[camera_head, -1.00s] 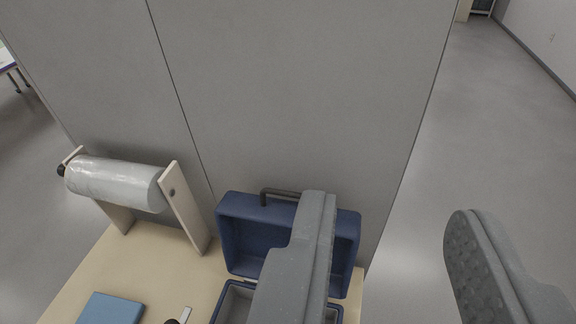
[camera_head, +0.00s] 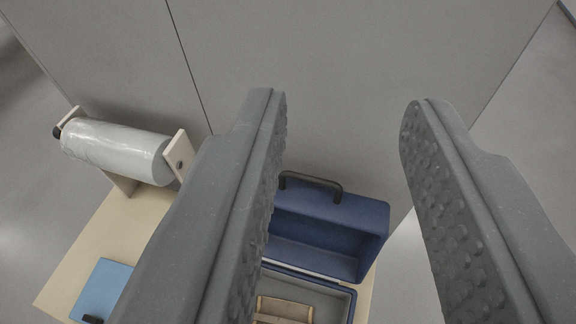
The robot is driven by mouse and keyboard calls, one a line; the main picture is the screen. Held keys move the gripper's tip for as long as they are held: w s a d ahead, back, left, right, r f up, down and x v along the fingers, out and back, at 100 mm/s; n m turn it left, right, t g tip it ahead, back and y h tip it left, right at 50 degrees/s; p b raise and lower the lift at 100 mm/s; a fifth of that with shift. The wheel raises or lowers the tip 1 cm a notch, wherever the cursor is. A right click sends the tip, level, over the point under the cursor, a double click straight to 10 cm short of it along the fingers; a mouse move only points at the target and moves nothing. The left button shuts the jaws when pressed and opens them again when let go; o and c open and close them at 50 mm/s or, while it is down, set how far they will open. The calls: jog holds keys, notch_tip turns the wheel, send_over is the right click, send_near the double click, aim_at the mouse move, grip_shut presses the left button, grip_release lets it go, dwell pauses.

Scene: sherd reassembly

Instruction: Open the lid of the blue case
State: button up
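The blue case (camera_head: 352,303) stands on the table in the lower middle of the view. Its lid (camera_head: 340,215) is swung up and stands open at the back, in front of the grey panel. A dark handle (camera_head: 312,182) is on the lid's top edge. A tan wooden piece (camera_head: 285,309) lies inside the grey-lined case. My gripper (camera_head: 338,112) is open, its two ribbed fingers wide apart with nothing between them. The fingers appear above the case, and the left finger hides the case's left part.
A roll of clear wrap (camera_head: 115,150) on a wooden stand is at the left of the pale table (camera_head: 118,222). A light blue flat object (camera_head: 101,288) lies at the table's front left. A grey partition panel (camera_head: 340,60) rises behind the table.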

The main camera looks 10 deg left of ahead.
jog(key=m+g+p, duration=1.5)
jog(key=m+p, duration=0.5)
jog(key=p, duration=0.4)
send_over(311, 177)
notch_tip(311, 177, down, 17)
notch_tip(311, 177, down, 14)
jog(key=p, duration=0.3)
jog(key=shift+r, duration=0.15)
grip_shut()
